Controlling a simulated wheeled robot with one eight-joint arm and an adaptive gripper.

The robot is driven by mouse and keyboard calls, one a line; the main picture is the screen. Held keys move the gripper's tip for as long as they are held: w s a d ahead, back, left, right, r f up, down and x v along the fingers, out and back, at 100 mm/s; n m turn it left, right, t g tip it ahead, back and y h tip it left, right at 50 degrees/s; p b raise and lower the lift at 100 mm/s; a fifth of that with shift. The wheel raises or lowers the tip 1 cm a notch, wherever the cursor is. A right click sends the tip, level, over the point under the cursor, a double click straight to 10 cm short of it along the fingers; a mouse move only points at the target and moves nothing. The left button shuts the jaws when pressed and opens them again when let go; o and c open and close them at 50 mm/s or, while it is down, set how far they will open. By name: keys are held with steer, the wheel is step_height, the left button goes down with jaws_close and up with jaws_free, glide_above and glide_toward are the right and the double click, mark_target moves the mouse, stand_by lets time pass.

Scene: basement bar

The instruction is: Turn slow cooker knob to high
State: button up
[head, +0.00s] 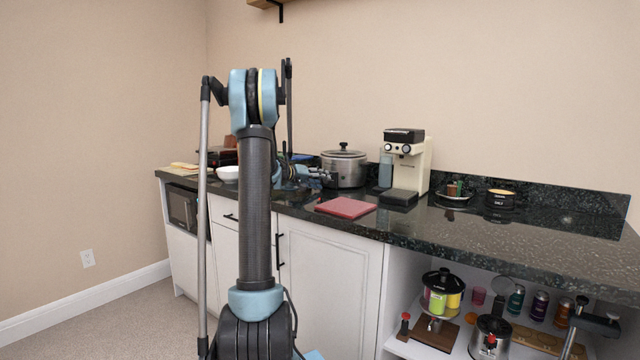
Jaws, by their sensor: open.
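The slow cooker (348,172) is a silvery oval pot with a glass lid and a black lid knob. It stands on the dark stone counter (440,221) against the wall. My gripper (327,177) is open and in front of the cooker's left side, close to its body. I cannot tell whether it touches. The control knob of the cooker cannot be made out; the gripper covers part of the cooker's front left.
A coffee machine (408,165) stands right of the cooker, with a black box (398,198) before it. A red board (346,207) lies near the front edge. A white bowl (228,174) is left. Below, an open shelf holds jars and pots.

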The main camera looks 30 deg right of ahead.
steer(key=shift+d+f, duration=0.1)
steer(key=shift+d, duration=0.2)
steer(key=shift+c, duration=0.6)
steer(key=c, duration=0.9)
steer(key=shift+w, duration=0.15)
steer(key=shift+c, duration=0.2)
steer(key=m+t+y, duration=0.1)
steer(key=m, duration=0.1)
steer(key=m+t, duration=0.1)
steer(key=m, duration=0.1)
steer(key=shift+s+y, duration=0.35)
steer(key=shift+y, duration=0.05)
steer(key=m+t, duration=0.2)
steer(key=m, duration=0.1)
steer(key=shift+s+d+r+m+t+y, duration=0.1)
steer(key=shift+r+m+t+y, duration=0.1)
steer(key=shift+m+t+y, duration=0.15)
